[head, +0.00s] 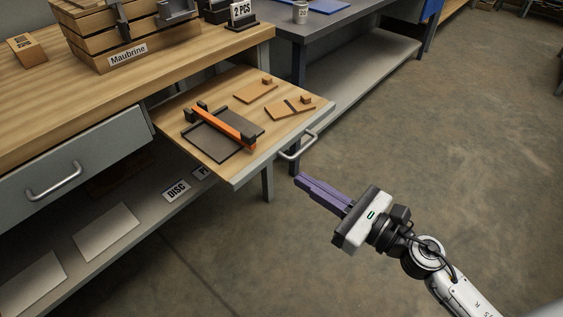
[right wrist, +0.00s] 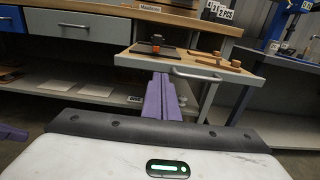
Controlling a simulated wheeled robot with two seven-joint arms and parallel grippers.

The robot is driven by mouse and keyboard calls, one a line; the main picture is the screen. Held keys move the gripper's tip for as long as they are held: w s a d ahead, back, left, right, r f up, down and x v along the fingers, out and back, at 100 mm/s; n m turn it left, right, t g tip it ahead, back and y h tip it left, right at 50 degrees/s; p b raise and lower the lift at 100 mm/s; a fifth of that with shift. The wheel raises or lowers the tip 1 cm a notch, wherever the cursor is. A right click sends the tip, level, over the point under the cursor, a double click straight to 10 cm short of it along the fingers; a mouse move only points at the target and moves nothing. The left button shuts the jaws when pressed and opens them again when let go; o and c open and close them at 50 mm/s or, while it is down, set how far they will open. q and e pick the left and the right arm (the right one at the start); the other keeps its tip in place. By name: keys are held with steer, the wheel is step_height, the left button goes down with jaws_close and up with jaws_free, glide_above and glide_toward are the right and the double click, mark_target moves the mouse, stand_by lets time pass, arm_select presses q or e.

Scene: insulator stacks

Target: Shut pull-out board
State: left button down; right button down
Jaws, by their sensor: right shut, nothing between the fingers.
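The pull-out board (head: 174,112) is out from under the workbench top, with a grey front edge and a metal bar handle (head: 299,147). On it lie a black tray with an orange bar and some small wooden pieces. In the right wrist view the board's front (right wrist: 160,60) and handle (right wrist: 197,76) are ahead of the fingers. My right gripper (head: 300,181), with purple fingers, is shut and empty. It is in front of the handle and apart from it in the head view. In the right wrist view its fingers (right wrist: 160,82) point toward the board's front. My left gripper is not in the head view.
A closed grey drawer (head: 75,170) with a handle is left of the board. A lower shelf (head: 110,235) holds flat panels and labels. A wooden crate (head: 130,40) stands on the bench top. A grey table (head: 340,50) is behind. The floor at right is clear.

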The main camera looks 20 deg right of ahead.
mark_target(269, 159)
steer(key=p+x, duration=0.1)
steer(key=x, duration=0.6)
steer(key=shift+w+a, duration=0.15)
steer(key=shift+w, duration=0.1)
steer(key=shift+w, duration=0.1)
